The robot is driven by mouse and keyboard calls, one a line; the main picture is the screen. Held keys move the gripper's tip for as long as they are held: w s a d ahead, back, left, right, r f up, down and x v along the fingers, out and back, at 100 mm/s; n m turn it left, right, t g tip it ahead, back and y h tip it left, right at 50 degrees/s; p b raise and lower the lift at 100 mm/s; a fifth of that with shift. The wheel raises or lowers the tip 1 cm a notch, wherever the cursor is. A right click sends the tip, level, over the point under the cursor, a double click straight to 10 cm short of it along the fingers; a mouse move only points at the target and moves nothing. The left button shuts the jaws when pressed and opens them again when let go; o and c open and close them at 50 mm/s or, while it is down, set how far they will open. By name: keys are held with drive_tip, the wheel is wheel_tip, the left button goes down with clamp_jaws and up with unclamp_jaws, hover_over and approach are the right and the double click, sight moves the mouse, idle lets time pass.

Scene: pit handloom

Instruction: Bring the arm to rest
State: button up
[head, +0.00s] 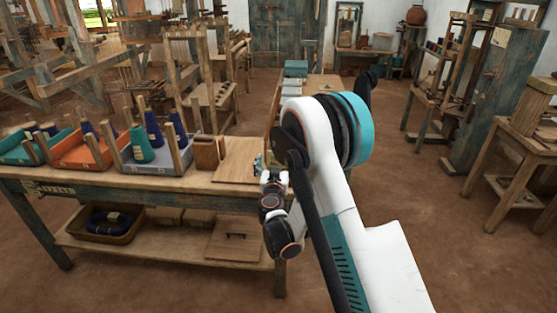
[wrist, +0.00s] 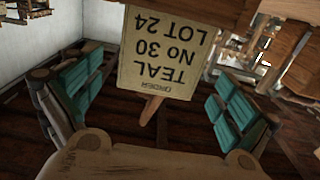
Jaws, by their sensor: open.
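My gripper (head: 261,163) is at the right end of the front workbench, low over its top, with my white and teal arm bent above it. In the wrist view my gripper (wrist: 155,88) shows two teal-padded fingers wide apart, with nothing touching the pads. An upside-down card (wrist: 166,50) reading "ORDER TEAL No 30 LOT 24" shows between the fingers in that view, apart from both. I cannot pick the card out in the head view.
The workbench (head: 150,187) bears a teal tray (head: 22,152), an orange tray (head: 78,155) and a grey tray (head: 160,160) with yarn cones, a brown wooden box (head: 208,152) and a board (head: 237,160). Wooden racks stand at right. The floor between (head: 430,205) is clear.

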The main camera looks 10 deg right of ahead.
drive_tip(key=s+d+r+g, duration=0.3)
drive_tip(key=s+r, duration=0.4)
drive_tip(key=s, duration=0.3)
drive_tip(key=s+d+r+g, duration=0.3)
drive_tip(key=s+r, duration=0.4)
drive_tip(key=s, duration=0.2)
drive_tip(key=s+a+f+n+g+y, duration=0.1)
drive_tip(key=s+a+g+y, duration=0.1)
drive_tip(key=s, duration=1.1)
drive_tip(key=s+a+n+g+y, duration=0.2)
drive_tip(key=s+a+y, duration=0.1)
drive_tip(key=s, duration=1)
drive_tip(key=shift+s+a+f+n+y, duration=0.2)
drive_tip(key=shift+f+n+y, duration=0.1)
drive_tip(key=shift+f, duration=0.05)
